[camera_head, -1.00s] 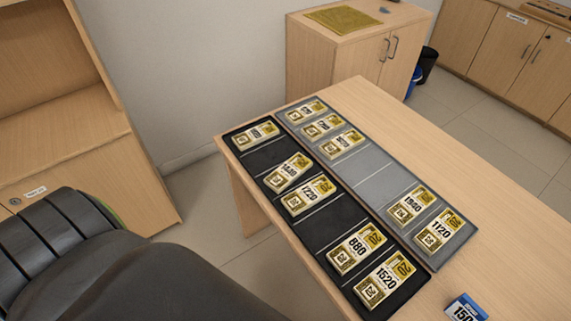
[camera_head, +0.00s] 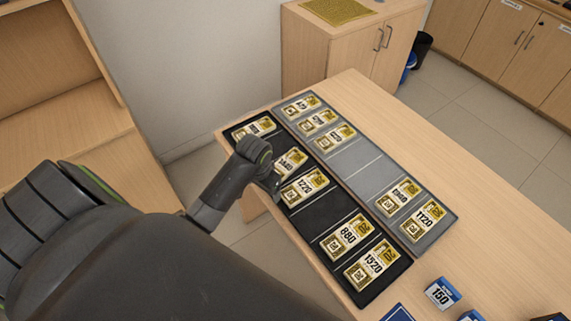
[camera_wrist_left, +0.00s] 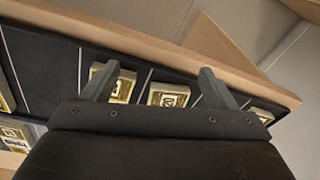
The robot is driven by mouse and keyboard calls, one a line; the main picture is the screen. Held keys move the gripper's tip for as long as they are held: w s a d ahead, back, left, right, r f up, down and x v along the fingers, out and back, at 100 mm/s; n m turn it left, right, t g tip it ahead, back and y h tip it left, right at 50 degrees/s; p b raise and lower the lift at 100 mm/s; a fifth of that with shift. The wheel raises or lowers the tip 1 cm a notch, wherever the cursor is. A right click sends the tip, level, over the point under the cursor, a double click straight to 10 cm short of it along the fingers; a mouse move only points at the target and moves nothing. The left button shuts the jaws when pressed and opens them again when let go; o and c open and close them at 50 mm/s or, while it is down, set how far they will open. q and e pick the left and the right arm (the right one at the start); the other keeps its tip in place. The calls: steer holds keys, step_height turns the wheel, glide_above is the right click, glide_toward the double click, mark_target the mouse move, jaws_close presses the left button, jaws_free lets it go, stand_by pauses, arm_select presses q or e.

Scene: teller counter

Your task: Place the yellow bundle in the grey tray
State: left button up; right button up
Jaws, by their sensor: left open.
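Several yellow bundles with number labels lie in two long trays on the table. The black tray (camera_head: 318,218) holds several, including one marked 1220 (camera_head: 304,186), one marked 880 (camera_head: 347,236) and one marked 1520 (camera_head: 372,264). The grey tray (camera_head: 362,172) beside it holds three at the far end and two at the near end, with bare slots between. My left gripper (camera_head: 273,186) is over the left edge of the black tray, by the middle bundles. In the left wrist view its fingers (camera_wrist_left: 157,84) are apart, with bundles (camera_wrist_left: 168,95) beyond them. My right gripper is not in view.
Blue-and-white bundles, one marked 150 (camera_head: 442,293), lie at the near end of the table (camera_head: 480,220). A wooden cabinet (camera_head: 335,62) with a yellow mat stands behind. The table right of the grey tray is clear.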

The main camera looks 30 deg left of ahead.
arm_select(q)
steer(key=w+r+m+g+p, duration=0.1)
steer(key=w+r, duration=1.1)
steer(key=r, duration=0.2)
steer(key=b, duration=1.3)
glide_above(286, 165)
steer(key=f, duration=1.2)
steer(key=shift+s+a+f, duration=0.15)
steer(key=shift+a+f, duration=0.05)
steer(key=shift+d+f, duration=0.15)
steer(key=shift+f, duration=2.15)
steer(key=shift+c, duration=0.3)
